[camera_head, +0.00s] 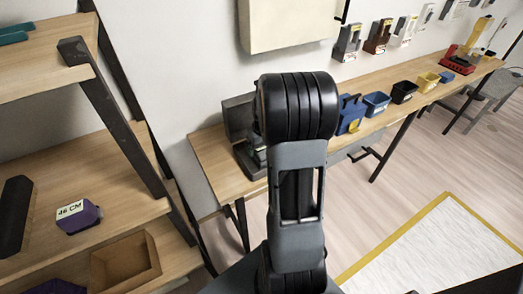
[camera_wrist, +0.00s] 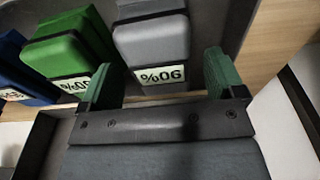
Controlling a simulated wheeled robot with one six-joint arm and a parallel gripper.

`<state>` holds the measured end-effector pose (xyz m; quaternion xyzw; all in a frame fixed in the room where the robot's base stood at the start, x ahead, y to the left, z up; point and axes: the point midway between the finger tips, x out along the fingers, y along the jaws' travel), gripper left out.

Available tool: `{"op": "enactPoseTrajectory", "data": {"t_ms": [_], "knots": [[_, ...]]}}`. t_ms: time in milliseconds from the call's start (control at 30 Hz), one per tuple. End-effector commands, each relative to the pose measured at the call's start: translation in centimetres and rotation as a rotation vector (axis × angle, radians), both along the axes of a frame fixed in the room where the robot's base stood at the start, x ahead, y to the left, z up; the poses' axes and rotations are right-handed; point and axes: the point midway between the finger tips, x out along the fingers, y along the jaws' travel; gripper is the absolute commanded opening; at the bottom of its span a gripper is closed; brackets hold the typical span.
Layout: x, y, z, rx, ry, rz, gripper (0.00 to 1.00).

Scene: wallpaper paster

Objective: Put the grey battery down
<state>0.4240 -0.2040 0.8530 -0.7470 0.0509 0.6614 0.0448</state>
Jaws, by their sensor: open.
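The grey battery (camera_wrist: 152,40) is in the upper middle of the wrist view, with a white label that reads 90% upside down. It sits in a dark holder (camera_wrist: 258,15) beside a green battery (camera_wrist: 62,45). My gripper (camera_wrist: 160,64) is open, its two green-padded fingers apart, one to each side of the grey battery's near end. A gap shows between the right finger and the battery; the left finger is close to both the grey and green batteries. In the head view my arm hides the gripper and the batteries.
A blue battery (camera_wrist: 18,68) stands left of the green one. In the head view a wooden bench (camera_head: 213,172) carries several small bins, including a black bin (camera_head: 403,93). A shelf with a purple tape measure (camera_head: 80,218) stands at the left.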

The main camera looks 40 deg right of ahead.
Motion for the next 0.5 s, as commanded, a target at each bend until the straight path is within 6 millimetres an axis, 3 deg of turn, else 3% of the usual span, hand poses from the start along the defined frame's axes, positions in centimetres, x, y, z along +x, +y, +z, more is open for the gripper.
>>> {"op": "enactPoseTrajectory", "data": {"t_ms": [200,500], "knots": [[-0.5,0.0,4.5,-0.002,-0.003,-0.001,0.88],[-1.0,0.1,8.2,-0.001,-0.001,0.0,0.88]]}}
